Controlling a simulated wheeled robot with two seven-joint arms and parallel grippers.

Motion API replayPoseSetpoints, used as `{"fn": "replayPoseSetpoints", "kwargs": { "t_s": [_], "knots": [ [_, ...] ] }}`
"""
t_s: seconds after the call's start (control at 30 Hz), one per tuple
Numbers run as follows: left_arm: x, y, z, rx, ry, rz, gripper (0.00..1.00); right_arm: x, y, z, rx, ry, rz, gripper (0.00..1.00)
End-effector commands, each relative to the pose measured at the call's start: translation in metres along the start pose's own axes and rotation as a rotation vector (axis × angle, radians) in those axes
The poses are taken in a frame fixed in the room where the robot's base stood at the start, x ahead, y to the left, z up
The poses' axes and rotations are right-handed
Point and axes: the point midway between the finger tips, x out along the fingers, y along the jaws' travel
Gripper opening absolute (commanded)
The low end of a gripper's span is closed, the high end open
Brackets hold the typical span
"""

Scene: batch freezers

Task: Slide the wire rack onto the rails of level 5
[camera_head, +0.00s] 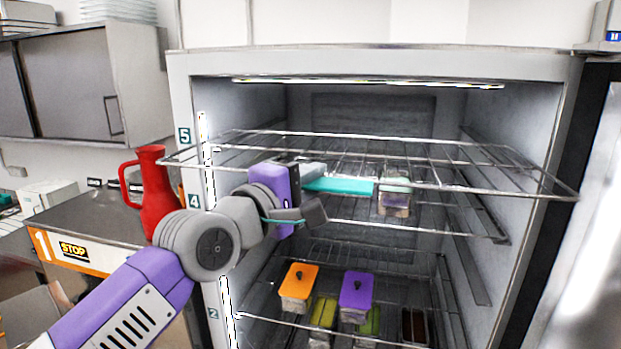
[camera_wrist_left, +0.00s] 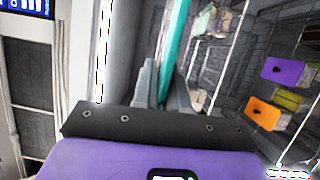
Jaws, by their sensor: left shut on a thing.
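The wire rack (camera_head: 470,184) spans the upper part of the open freezer (camera_head: 375,62), near the level 5 tag (camera_head: 184,135). Its front edge juts out before the opening, and its front corners overlap the door frame on both sides. A teal strip (camera_head: 345,187) lies along its front bar. My left gripper (camera_head: 308,184) is shut on the rack at this strip. In the left wrist view, the teal strip (camera_wrist_left: 172,45) runs away from between the fingers (camera_wrist_left: 165,88). I cannot tell whether the rack's sides rest on the rails. My right gripper is out of view.
A lower rack by the level 4 tag (camera_head: 194,201) carries a clear container (camera_head: 396,198). Orange-lidded (camera_head: 300,277) and purple-lidded (camera_head: 357,289) containers stand lower down. A red jug (camera_head: 155,195) stands on the left counter. An open door (camera_head: 592,190) borders the right.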

Motion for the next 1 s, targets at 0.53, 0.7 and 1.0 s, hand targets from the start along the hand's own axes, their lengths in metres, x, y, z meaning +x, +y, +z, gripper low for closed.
{"fn": "replayPoseSetpoints", "kwargs": {
  "t_s": [0.53,0.7,1.0],
  "knots": [
    [0.015,0.002,-0.005,-0.002,-0.001,0.003,0.0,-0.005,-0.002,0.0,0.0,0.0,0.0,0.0],
    [0.023,0.002,-0.009,-0.002,0.0,0.003,0.0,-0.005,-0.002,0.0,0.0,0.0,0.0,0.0],
    [0.036,0.001,-0.014,-0.003,0.0,-0.001,0.0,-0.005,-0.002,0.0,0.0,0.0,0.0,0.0]
  ]
}}
